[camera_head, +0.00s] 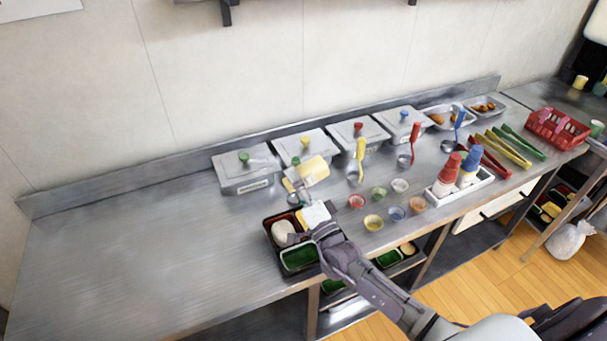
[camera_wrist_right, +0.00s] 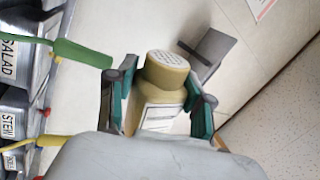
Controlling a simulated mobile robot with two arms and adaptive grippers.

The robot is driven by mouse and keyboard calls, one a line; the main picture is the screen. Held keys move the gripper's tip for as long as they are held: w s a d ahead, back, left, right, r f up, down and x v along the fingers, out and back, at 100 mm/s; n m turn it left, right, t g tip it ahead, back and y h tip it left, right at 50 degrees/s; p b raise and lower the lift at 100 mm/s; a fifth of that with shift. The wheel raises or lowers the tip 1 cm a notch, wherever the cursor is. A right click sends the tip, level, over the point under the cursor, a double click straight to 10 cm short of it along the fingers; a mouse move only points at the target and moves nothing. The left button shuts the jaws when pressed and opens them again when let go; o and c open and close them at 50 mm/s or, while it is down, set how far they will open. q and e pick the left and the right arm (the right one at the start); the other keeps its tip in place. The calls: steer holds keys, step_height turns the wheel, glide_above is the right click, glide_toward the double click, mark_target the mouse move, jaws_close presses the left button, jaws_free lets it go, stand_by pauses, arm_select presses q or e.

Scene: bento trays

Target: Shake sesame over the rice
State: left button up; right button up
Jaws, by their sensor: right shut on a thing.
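A shaker with a tan perforated lid and white label (camera_wrist_right: 162,88) is between the fingers of my right gripper (camera_wrist_right: 160,104) in the right wrist view. In the head view the shaker (camera_head: 313,168) is tilted and held above the counter, behind the bento tray; the right gripper (camera_head: 302,187) is shut on it. The dark bento tray (camera_head: 270,243) sits at the counter's front edge. White rice (camera_head: 283,232) is in its left compartment, with a green-lined compartment in front. My right wrist hides the tray's right side. My left gripper is not in view.
Lidded metal containers (camera_head: 246,177) line the back. Small colored bowls (camera_head: 373,222) stand right of the tray. A white caddy (camera_head: 474,187) with squeeze bottles, tongs (camera_head: 509,146) and a red basket (camera_head: 556,130) are farther right. The counter's left side is clear.

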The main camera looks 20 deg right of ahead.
steer(key=n, duration=0.1)
steer(key=a+n+y+p, duration=0.1)
steer(key=n, duration=0.1)
steer(key=shift+a+r+g, duration=0.1)
steer(key=shift+r+g, duration=0.05)
steer(key=shift+g, duration=0.15)
steer(key=n, duration=0.1)
steer(key=f+n+y, duration=0.1)
steer(key=n, duration=0.1)
steer(key=shift+a+f+g, duration=0.25)
steer(key=shift+g, duration=0.15)
steer(key=shift+a+f+n+g+y+b, duration=0.15)
steer(key=shift+f+n+g+y+b, duration=0.3)
steer(key=shift+f+n+b, duration=0.7)
steer(key=shift+a+f+n+g+y+b, duration=0.15)
steer(key=shift+f+n+g+y+b, duration=0.3)
steer(key=shift+f+n+b, duration=0.7)
steer(key=shift+f, duration=0.2)
